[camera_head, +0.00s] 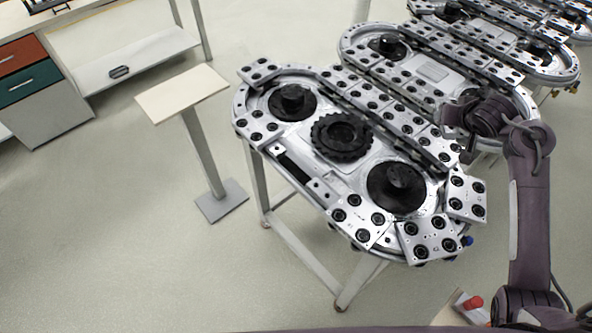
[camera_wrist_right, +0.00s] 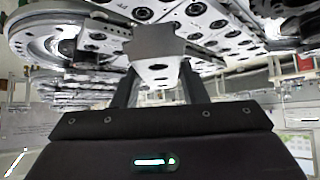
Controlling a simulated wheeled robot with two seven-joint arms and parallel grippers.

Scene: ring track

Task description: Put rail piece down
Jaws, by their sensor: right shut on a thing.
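My right gripper (camera_wrist_right: 158,88) is shut on a grey metal rail piece (camera_wrist_right: 157,48), which sits between its two dark fingers in the right wrist view. In the head view my right arm comes up from the lower right and its gripper end (camera_head: 452,122) is over the right edge of the near ring track (camera_head: 332,200). I cannot make out the held piece there, nor whether it touches the track. Plates with black rollers line the track, with a gap in the row at its front left side. My left gripper is not in view.
A second ring track (camera_head: 432,72) stands behind the near one, with another further back. A small pale stand (camera_head: 182,92) is left of the near track. A workbench with red and green drawers (camera_head: 28,82) is at the far left. The floor at left is clear.

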